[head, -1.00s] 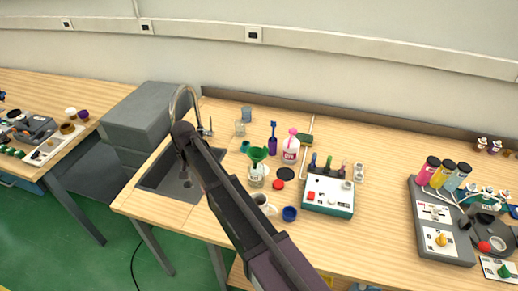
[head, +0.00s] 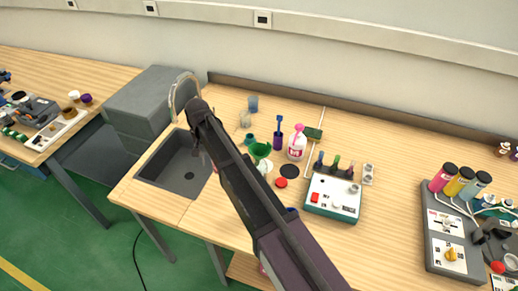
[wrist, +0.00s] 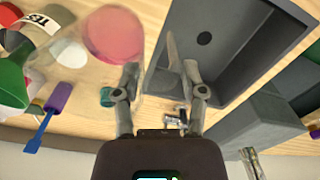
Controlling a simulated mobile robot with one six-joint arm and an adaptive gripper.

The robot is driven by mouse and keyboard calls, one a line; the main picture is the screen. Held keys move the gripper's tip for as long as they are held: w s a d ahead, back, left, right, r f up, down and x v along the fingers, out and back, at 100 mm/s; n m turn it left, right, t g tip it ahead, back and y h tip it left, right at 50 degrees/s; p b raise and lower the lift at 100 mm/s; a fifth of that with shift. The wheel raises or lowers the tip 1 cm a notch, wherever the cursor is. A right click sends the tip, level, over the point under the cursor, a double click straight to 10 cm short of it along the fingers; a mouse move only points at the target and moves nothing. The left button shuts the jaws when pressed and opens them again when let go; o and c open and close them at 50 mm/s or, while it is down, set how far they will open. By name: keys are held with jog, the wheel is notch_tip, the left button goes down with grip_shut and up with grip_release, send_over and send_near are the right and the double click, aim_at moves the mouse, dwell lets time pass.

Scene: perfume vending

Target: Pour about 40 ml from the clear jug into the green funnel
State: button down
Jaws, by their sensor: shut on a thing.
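The clear jug (wrist: 88,68) is in the wrist view, left of and between my fingers, with pink liquid (wrist: 114,36) in it. My gripper (wrist: 162,75) is shut on the jug; its handle is hard to make out. In the head view my arm hides nearly all of the jug and the gripper. The green funnel (head: 260,150) sits on a clear jar (head: 265,167) on the bench, right of my arm's end. In the wrist view the funnel (wrist: 12,82) is at the left edge, apart from the jug, beside a labelled jar (wrist: 40,27).
The grey sink (head: 165,165) is left of my arm, with its tap (head: 178,85) behind. A purple brush (head: 279,135), a pink-topped bottle (head: 297,146), a red cap (head: 281,183) and a teal-based device (head: 333,195) stand near the funnel. The bench front at centre is behind my arm.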

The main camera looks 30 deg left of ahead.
jog(key=shift+r, duration=0.25)
jog(key=shift+w+d+r+g+y+p, duration=0.3)
jog(key=shift+d+r+y+p, duration=0.2)
jog(key=shift+d+r+p, duration=0.3)
jog(key=w+d+r+g+y+p, duration=0.1)
jog(key=w+d+r+g+y, duration=0.4)
jog(key=d+r+y, duration=0.3)
jog(key=shift+d+r+y+p, duration=0.25)
jog(key=shift+r+y, duration=0.25)
jog(key=shift+r, duration=0.5)
jog(key=shift+w+d+y+b, duration=0.1)
jog(key=shift+d+y+b, duration=0.15)
jog(key=shift+b, duration=0.25)
jog(key=shift+w+d+r+g+y+b, duration=0.2)
jog(key=shift+g+y+b, duration=0.1)
jog(key=shift+g+y, duration=0.1)
jog(key=shift+s+r, duration=0.1)
